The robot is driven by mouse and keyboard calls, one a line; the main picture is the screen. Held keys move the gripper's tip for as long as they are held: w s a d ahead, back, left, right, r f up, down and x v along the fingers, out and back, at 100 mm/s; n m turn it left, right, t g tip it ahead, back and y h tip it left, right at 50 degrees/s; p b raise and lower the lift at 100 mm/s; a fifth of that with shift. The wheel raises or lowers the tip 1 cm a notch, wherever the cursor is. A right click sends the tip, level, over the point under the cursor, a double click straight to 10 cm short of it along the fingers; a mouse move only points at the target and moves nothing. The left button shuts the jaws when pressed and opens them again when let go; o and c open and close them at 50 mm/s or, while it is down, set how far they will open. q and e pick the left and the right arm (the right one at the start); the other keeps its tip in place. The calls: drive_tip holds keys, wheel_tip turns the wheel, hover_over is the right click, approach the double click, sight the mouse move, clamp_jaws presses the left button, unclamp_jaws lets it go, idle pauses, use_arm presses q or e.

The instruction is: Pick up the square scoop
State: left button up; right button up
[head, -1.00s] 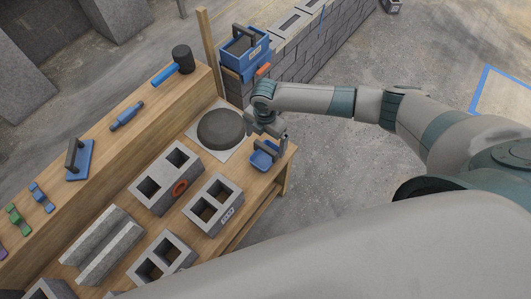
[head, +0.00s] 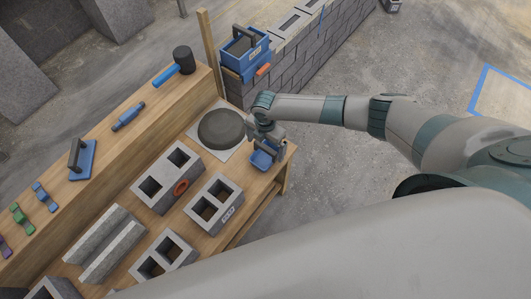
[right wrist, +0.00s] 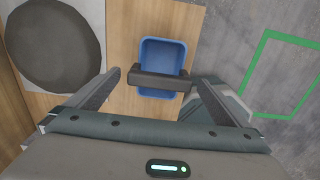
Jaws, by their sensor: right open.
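The square scoop is a blue, square-sided pan with a dark bar handle. In the head view the scoop (head: 262,159) lies at the right end of the wooden bench, partly hidden by my right gripper (head: 268,141). There my right gripper (right wrist: 157,84) is open, with one finger at each end of the dark handle (right wrist: 149,80). I cannot tell whether the fingers touch it. My left gripper is in neither view.
A round grey mortar pile on a board (head: 221,128) lies left of the scoop. Several concrete blocks (head: 212,204) stand nearby on the bench (head: 251,193). A raised shelf holds a mallet (head: 183,60) and other tools. A block wall (head: 300,52) with a blue box (head: 243,55) stands behind.

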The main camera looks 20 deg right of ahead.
drive_tip(key=shift+f, duration=1.1)
drive_tip(key=c, duration=1.3)
drive_tip(key=shift+o, duration=0.2)
drive_tip(key=shift+r, duration=0.15)
drive_tip(key=shift+w+r, duration=0.1)
drive_tip(key=shift+r, duration=0.65)
wheel_tip(320, 180, up, 2)
drive_tip(key=shift+r+b, duration=0.15)
drive_tip(key=shift+b, duration=0.4)
drive_tip(key=s+d+r+b, duration=0.2)
drive_tip(key=s+d+r, duration=0.5)
drive_tip(key=s, duration=0.2)
drive_tip(key=shift+d, duration=0.2)
drive_tip(key=shift+r, duration=0.1)
